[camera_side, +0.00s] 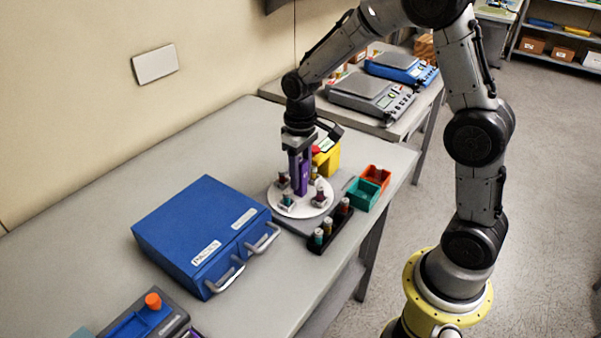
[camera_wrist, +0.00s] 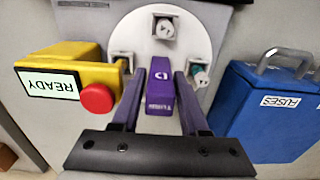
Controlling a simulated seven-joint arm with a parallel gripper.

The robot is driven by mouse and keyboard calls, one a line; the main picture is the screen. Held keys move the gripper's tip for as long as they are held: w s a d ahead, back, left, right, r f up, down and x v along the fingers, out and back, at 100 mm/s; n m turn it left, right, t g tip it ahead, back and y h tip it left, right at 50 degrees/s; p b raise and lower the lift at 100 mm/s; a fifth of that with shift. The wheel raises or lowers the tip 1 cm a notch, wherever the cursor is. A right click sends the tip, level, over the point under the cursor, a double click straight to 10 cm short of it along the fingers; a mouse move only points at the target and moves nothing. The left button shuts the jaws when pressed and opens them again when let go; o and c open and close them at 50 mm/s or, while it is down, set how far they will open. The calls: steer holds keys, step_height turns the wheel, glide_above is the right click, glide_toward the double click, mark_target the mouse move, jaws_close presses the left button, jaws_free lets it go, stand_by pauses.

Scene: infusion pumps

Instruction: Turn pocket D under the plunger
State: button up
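A white round turntable (camera_side: 305,207) with several small pockets holding vials lies on the table; its disc also shows in the wrist view (camera_wrist: 140,38). Vials show at its far side (camera_wrist: 165,28) and right side (camera_wrist: 200,76) there. A purple block (camera_wrist: 160,88) with a white mark stands near the disc's middle. My gripper (camera_wrist: 160,72) points down over it, with one finger on each side and apparent gaps between. The yellow station (camera_side: 328,160) with a READY label and red button (camera_wrist: 97,97) stands beside the disc. I cannot read the pocket letters or make out the plunger.
A blue drawer cabinet (camera_side: 205,230) stands left of the disc. A black rack (camera_side: 331,235) with vials is in front; teal (camera_side: 362,194) and orange (camera_side: 376,175) bins are at right. A grey device with an orange knob (camera_side: 153,300) sits at the near left.

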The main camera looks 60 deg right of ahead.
jaws_close()
steer(key=shift+r, duration=0.1)
stand_by(1.1)
